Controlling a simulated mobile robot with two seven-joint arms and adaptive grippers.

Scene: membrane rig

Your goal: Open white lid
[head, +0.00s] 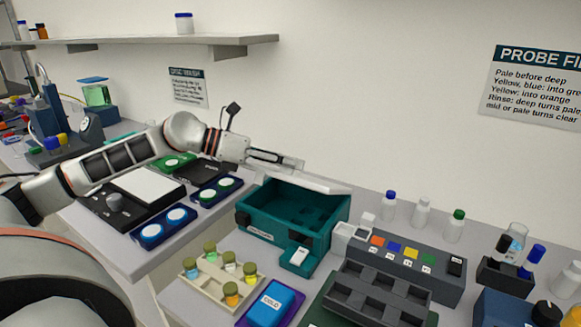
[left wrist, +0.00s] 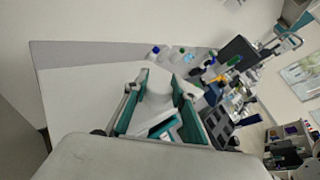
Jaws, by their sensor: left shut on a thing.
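The teal box (head: 262,233) stands on the bench in the middle of the head view, its dark interior showing from above. Its white lid (head: 325,184) is a pale slab along the box's back edge, swung up and seen nearly edge-on. My left gripper (head: 292,163) reaches in from the left over the box's back edge and is shut on the lid. The fingers partly hide the lid. In the left wrist view, teal walls (left wrist: 192,125) show beyond a large pale surface; the exact grip there is unclear. My right gripper is not in view.
A rack with several vials (head: 216,284) and a blue cold block (head: 271,304) stand in front of the box. A grey button panel (head: 400,262) and several bottles (head: 421,212) are to the right. A shelf (head: 140,42) runs above. Black devices and blue-lidded wells lie left.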

